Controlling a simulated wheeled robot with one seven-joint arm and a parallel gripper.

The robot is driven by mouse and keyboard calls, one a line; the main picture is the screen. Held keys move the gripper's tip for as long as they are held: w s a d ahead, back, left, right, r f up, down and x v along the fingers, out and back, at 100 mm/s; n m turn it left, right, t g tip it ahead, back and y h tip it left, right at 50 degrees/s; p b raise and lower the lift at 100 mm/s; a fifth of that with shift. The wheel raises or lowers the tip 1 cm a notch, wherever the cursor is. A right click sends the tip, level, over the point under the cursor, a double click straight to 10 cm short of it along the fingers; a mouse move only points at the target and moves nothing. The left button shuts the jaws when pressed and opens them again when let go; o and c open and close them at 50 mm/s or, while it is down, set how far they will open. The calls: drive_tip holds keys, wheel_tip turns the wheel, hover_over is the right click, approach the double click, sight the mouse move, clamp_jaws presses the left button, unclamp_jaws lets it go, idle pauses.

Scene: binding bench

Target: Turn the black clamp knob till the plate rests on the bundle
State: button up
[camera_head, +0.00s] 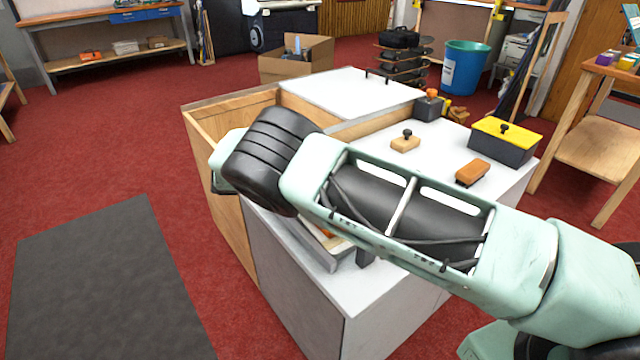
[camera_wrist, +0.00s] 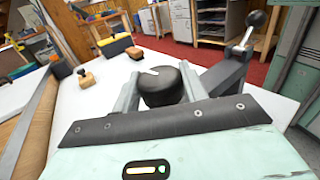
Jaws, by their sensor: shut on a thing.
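The black clamp knob (camera_wrist: 165,88) is round, with a white pointer mark on its top. It sits between the two grey fingers of my gripper (camera_wrist: 160,84), which are shut on its sides in the wrist view. In the head view my own arm covers the knob and fingers. The plate and the bundle cannot be made out in either view, so I cannot tell the gap between them. A grey metal edge (camera_head: 318,250) and a bit of orange and white show below my arm on the bench.
A grey lever stand with a black ball (camera_wrist: 255,18) rises right of the knob. On the white bench top (camera_head: 440,150) are a wooden block with a black knob (camera_head: 404,144), an orange block (camera_head: 472,172), a yellow-lidded box (camera_head: 505,145) and a dark box with an orange top (camera_head: 428,108).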

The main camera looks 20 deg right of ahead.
drive_tip(key=shift+r+m+g+y+b, duration=0.35)
drive_tip(key=shift+m+g, duration=0.25)
drive_tip(key=shift+g, duration=0.2)
drive_tip(key=shift+w, duration=0.1)
drive_tip(key=o, duration=1)
drive_tip(key=shift+c, duration=0.2)
drive_tip(key=shift+f, duration=0.2)
